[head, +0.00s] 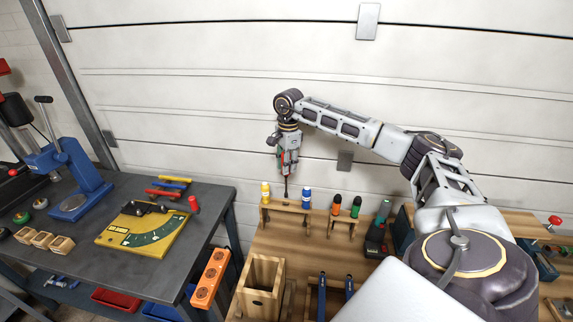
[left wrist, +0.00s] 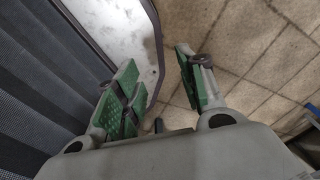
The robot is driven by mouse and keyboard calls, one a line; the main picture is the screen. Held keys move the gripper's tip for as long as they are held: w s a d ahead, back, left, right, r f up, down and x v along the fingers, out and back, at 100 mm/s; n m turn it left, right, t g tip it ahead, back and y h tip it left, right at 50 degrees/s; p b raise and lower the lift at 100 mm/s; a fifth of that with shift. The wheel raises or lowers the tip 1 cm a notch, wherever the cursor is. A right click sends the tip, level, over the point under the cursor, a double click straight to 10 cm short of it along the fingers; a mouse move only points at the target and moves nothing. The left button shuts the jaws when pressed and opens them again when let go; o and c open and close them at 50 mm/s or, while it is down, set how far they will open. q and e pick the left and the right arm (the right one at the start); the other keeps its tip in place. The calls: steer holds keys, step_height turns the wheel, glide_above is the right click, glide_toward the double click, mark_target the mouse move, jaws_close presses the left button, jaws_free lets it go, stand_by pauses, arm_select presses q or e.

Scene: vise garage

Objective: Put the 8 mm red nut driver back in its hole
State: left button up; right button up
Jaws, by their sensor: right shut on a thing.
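My right gripper (head: 288,165) is shut on the red nut driver, in the head view. The fingers hide most of its handle; a dark shaft (head: 286,188) points straight down below them. The shaft's tip is at or just above the wooden rack (head: 285,207), between a yellow-handled driver (head: 265,192) and a blue-handled driver (head: 306,197). I cannot tell whether the tip has entered a hole. My left gripper (left wrist: 160,78) shows in the left wrist view, its green-padded fingers apart with nothing between them.
A wooden box (head: 262,283) stands in front. A grey table (head: 140,270) at left bears a blue press (head: 70,170) and a yellow gauge board (head: 150,233). Tiled floor lies beneath my left gripper.

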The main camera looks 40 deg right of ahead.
mark_target(286, 193)
steer(key=shift+a+f+b, duration=0.1)
steer(key=shift+f+b, duration=0.4)
steer(key=shift+f, duration=0.15)
steer(key=shift+f+b, duration=0.3)
steer(key=shift+f, duration=0.2)
arm_select(q)
steer(key=shift+d+f, duration=0.5)
steer(key=shift+f, duration=0.3)
steer(key=shift+a+f, duration=0.1)
steer(key=shift+a, duration=0.05)
arm_select(e)
steer(key=shift+f, duration=0.3)
arm_select(q)
steer(key=shift+f, duration=0.1)
arm_select(e)
steer(key=shift+f, duration=0.15)
arm_select(q)
steer(key=shift+f+b, duration=1.45)
steer(key=shift+b, duration=0.1)
arm_select(e)
steer(key=shift+f, duration=2.55)
arm_select(q)
steer(key=shift+f, duration=0.1)
arm_select(e)
steer(key=shift+f, duration=0.2)
